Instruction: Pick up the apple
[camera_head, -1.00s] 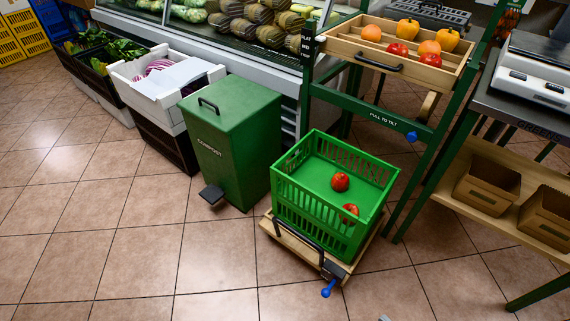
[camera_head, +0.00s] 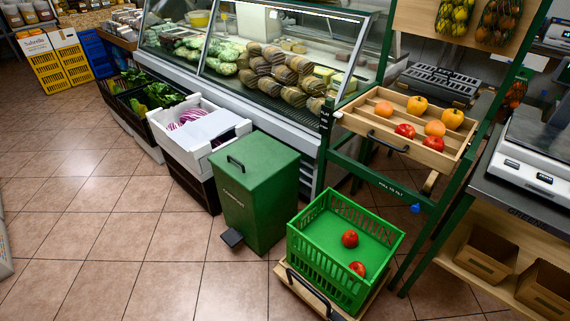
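Two red apples lie in a green slatted crate (camera_head: 305,256): one apple (camera_head: 350,239) near the middle of its floor, the other apple (camera_head: 358,268) nearer the front right wall, partly hidden by it. Red round fruits, apples or tomatoes, also lie in the wooden tray (camera_head: 372,150) above: one red fruit (camera_head: 405,131) in the middle and another (camera_head: 433,143) at its front right. I cannot tell which apple the task means. My gripper is not in view.
The crate sits on a low wooden platform with a black handle. Orange fruits and yellow-orange peppers (camera_head: 452,118) share the tray. A green compost bin (camera_head: 254,190) stands left of the crate. A counter with a scale (camera_head: 535,160) is at right. The tiled floor (camera_head: 120,235) at left is open.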

